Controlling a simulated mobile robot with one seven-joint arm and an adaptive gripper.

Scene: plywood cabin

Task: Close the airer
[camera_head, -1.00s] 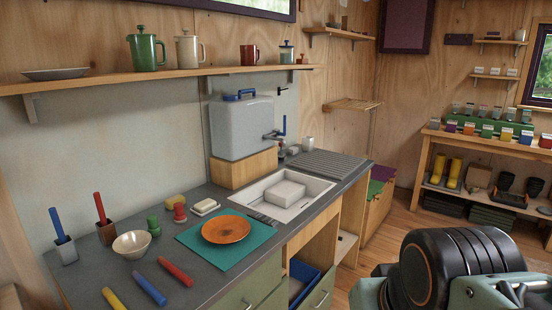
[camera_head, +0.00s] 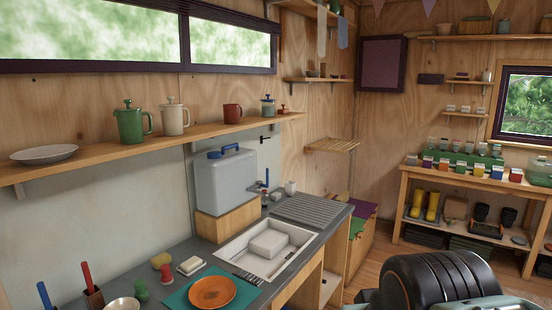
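A wooden slatted rack, which looks like the airer (camera_head: 332,145), is on the back wall right of the water container. It stands out from the wall, roughly level, and looks empty. A small dark piece shows at its right end. My black and grey-green arm (camera_head: 430,285) fills the lower right of the picture, well in front of and below the airer. My gripper is not visible in this view.
The counter with sink (camera_head: 268,250) and ridged drainer (camera_head: 303,208) lies below the airer. A water container (camera_head: 226,180) stands left of it. A small shelf (camera_head: 318,79) and hanging cloths (camera_head: 322,35) are above. Floor (camera_head: 372,262) shows before the workbench (camera_head: 470,181).

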